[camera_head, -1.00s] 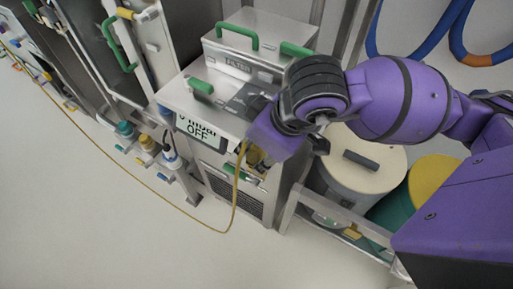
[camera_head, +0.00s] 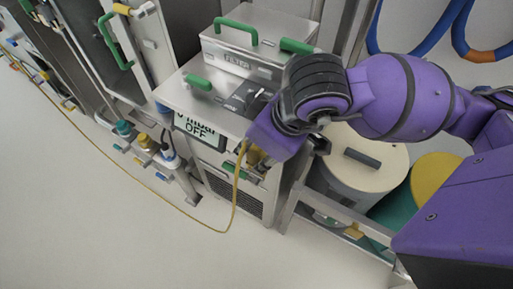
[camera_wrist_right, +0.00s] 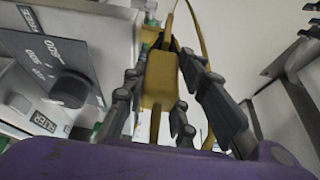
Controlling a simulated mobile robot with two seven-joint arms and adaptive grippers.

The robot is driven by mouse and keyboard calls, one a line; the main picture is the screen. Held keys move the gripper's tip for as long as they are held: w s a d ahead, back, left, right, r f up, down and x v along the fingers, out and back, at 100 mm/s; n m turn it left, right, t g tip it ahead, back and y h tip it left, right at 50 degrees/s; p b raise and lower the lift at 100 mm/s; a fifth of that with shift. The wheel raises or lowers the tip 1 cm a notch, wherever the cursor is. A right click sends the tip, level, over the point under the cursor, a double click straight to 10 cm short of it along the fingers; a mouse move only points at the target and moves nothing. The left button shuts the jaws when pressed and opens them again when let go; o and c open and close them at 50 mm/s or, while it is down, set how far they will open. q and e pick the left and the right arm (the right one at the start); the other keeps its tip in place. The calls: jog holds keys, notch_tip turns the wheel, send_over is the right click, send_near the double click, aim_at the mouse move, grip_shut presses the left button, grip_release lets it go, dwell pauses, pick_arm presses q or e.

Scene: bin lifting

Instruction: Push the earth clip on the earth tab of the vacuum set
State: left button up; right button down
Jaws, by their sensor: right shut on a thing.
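The vacuum set (camera_head: 187,96) is a metal cabinet with a display reading "mbar OFF" and a grilled front. My right gripper (camera_head: 254,163) is at its front, near the right corner, below the top edge. In the right wrist view, my right gripper (camera_wrist_right: 170,85) has its dark fingers shut on the yellow earth clip (camera_wrist_right: 158,82), one on each side. A yellow cable runs from the clip. In the head view, my purple wrist hides most of the clip. I cannot make out the earth tab or whether the clip touches it. My left gripper is out of view.
A filter box (camera_head: 255,45) with green handles stands on the cabinet. A lidded drum (camera_head: 365,165) stands right of it behind a metal frame rail (camera_head: 340,210). The yellow cable (camera_head: 170,203) loops over the floor to the left. The floor in front is clear.

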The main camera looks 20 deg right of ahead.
jog(key=shift+s+f, duration=0.1)
jog(key=c, duration=1.3)
grip_release()
jog(key=shift+c, duration=0.2)
